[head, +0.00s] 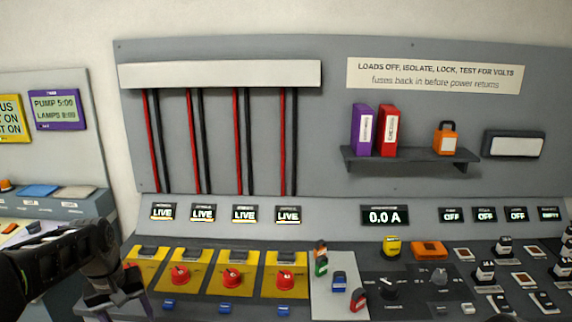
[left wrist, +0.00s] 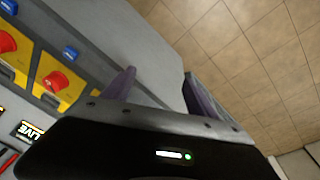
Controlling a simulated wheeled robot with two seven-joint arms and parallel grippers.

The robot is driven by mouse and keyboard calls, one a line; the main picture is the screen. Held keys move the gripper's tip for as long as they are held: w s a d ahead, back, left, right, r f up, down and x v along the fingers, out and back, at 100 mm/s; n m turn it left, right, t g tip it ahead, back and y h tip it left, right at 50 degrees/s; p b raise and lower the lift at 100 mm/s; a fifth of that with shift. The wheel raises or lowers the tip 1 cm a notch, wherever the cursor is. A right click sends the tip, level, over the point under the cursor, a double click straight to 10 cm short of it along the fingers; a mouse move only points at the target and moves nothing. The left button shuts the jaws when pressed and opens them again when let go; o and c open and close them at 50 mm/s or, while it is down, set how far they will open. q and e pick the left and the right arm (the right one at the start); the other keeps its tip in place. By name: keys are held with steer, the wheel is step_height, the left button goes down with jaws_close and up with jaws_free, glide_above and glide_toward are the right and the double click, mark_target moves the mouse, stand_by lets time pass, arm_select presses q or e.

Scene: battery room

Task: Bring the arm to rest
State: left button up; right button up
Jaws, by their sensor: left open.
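My left arm comes in from the left in the head view, and its gripper (head: 118,304) hangs at the lower left, by the left end of the panel's front edge. In the left wrist view the two purple fingers of the left gripper (left wrist: 158,92) stand apart with nothing between them. The grey panel edge and the tiled floor lie beyond them. My right gripper does not show in either view.
Yellow plates with red rotary switches (head: 232,278) line the panel near my left gripper; several displays above read LIVE. A white mat (head: 325,268) holds small coloured padlock-like pieces. A shelf (head: 410,157) carries two binders and an orange padlock. Tiled floor (left wrist: 250,50) is clear.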

arm_select(q)
steer(key=w+d+f+m+t, duration=0.2)
steer(key=w+d+f+t, duration=0.1)
steer(key=w+d+f, duration=0.3)
steer(key=s+d+f+m+h, duration=0.1)
steer(key=s+d+f, duration=0.2)
steer(key=d+f, duration=0.35)
steer(key=s+d+f+m+h, duration=0.1)
steer(key=s+d+f, duration=0.1)
steer(key=d+f, duration=0.45)
steer(key=s+d+f+g, duration=0.1)
steer(key=s+d+f, duration=0.2)
steer(key=s+f, duration=0.2)
steer(key=s+d+f+g+h, duration=0.1)
steer(key=s+d+f, duration=0.3)
steer(key=s, duration=0.8)
steer(key=s+d+f+g+h, duration=0.1)
steer(key=s+d+f+g, duration=0.1)
steer(key=s+d+f, duration=0.2)
steer(key=s+f, duration=0.2)
steer(key=s, duration=0.2)
steer(key=shift+s+d+f+m, duration=0.15)
steer(key=shift+f+m, duration=0.15)
steer(key=shift+f, duration=0.1)
steer(key=shift+d, duration=0.1)
